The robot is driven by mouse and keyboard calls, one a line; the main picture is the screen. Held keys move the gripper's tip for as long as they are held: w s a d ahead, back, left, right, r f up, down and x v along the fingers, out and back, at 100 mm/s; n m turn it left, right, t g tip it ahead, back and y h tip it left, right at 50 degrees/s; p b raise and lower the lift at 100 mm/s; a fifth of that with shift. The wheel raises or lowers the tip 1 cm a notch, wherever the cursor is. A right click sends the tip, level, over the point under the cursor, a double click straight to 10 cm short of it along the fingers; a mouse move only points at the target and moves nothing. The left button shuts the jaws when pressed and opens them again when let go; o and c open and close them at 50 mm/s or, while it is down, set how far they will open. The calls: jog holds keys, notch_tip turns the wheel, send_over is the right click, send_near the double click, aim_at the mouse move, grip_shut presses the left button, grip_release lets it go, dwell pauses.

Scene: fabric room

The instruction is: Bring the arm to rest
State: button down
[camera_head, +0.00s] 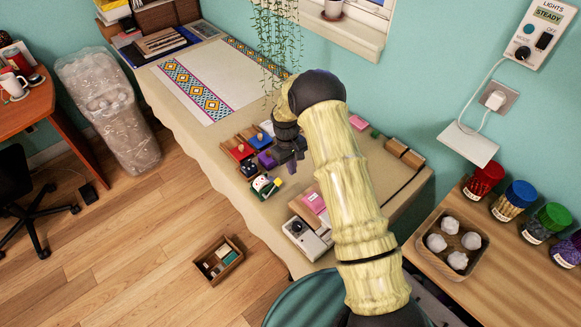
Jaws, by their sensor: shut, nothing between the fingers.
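My arm, with a pale yellow bamboo-like covering and dark joints, reaches up from the bottom of the head view and bends at a black elbow. My gripper (291,166) hangs dark and small over the long cloth-covered table (228,213). It is shut with nothing held. It is above or beside several small coloured items; I cannot tell its exact height over them.
Near the gripper are a red block (238,149) and a white-and-green item (265,186). A hanging plant (275,40) is behind the elbow. Jars (515,199) and a wooden tray (479,262) stand right. A small box (218,259) lies on the open floor.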

jog(key=shift+w+a, duration=0.25)
jog(key=shift+a, duration=0.1)
jog(key=shift+d, duration=0.1)
jog(key=s+d+r+m+t, duration=0.1)
jog(key=s+d+r+m, duration=0.15)
jog(key=s+r, duration=0.4)
jog(key=s+d+r+m+t, duration=0.1)
jog(key=s+d+r, duration=0.2)
jog(key=r, duration=0.7)
jog(key=s+d+r+m+t, duration=0.1)
jog(key=s+d+r, duration=0.1)
jog(key=s, duration=0.6)
jog(key=s+d+r+m+t+y, duration=0.1)
jog(key=s+r, duration=0.3)
jog(key=s, duration=0.4)
jog(key=shift+s+d+r+m, duration=0.25)
jog(key=shift+d+r+m, duration=0.1)
jog(key=shift+r+m, duration=0.1)
